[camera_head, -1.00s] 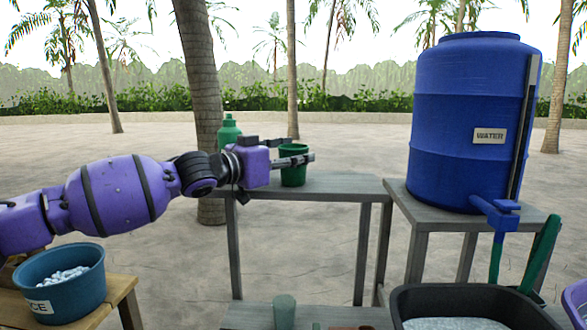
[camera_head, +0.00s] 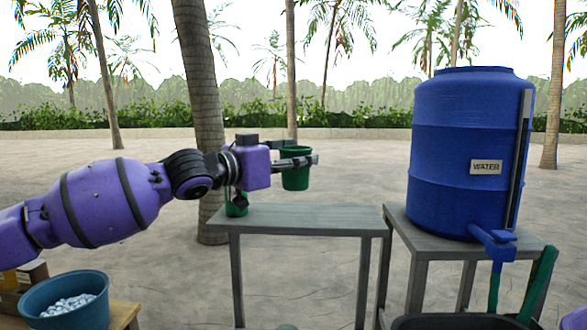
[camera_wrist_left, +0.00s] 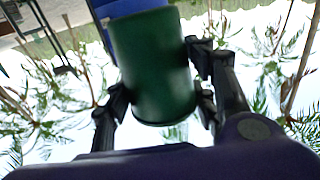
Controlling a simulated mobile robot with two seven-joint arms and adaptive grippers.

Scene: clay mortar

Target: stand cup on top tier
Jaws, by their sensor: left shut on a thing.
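The green cup (camera_head: 295,178) hangs upright in my left gripper (camera_head: 306,160), whose fingers are shut around its sides. It also shows in the left wrist view (camera_wrist_left: 152,70), between the two black fingers. In the head view the cup's bottom appears above the back edge of the grey stand's top tier (camera_head: 300,218), with a gap between them. My right gripper is not in view.
A green bottle (camera_head: 236,208) stands at the top tier's left end, mostly hidden by my gripper. A blue water barrel (camera_head: 465,150) with a tap stands on a grey table to the right. A teal bucket (camera_head: 62,310) is at lower left. The rest of the top tier looks clear.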

